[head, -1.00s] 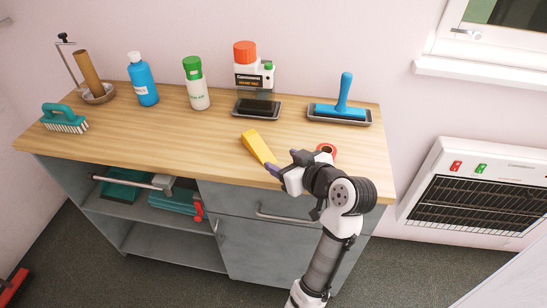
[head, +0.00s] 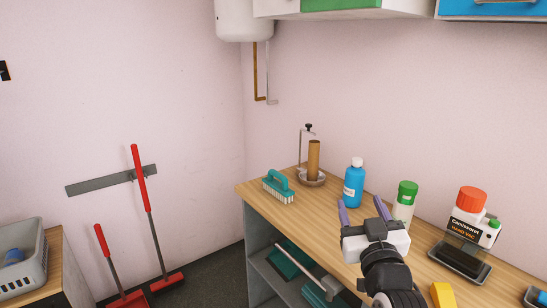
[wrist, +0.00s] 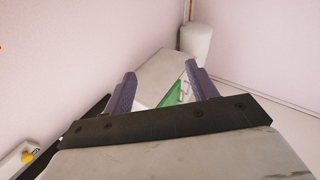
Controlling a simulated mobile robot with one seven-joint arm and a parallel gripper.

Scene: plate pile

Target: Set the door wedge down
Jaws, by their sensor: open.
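The yellow door wedge (head: 441,294) lies on the wooden worktop (head: 330,222) at the bottom of the head view, to the right of my arm. Its lower part is cut off by the picture edge. My gripper (head: 361,206) is open, its two purple fingers apart and pointing up, to the left of the wedge and clear of it. In the wrist view my gripper (wrist: 158,88) also shows open with nothing between the fingers, and the wedge is not seen there.
On the worktop stand a teal brush (head: 278,187), a paper-roll holder (head: 313,165), a blue bottle (head: 353,187), a green-capped bottle (head: 404,207) and an orange-capped container (head: 467,215). Red-handled tools (head: 140,185) are at the left wall. A grey basket (head: 22,262) is at far left.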

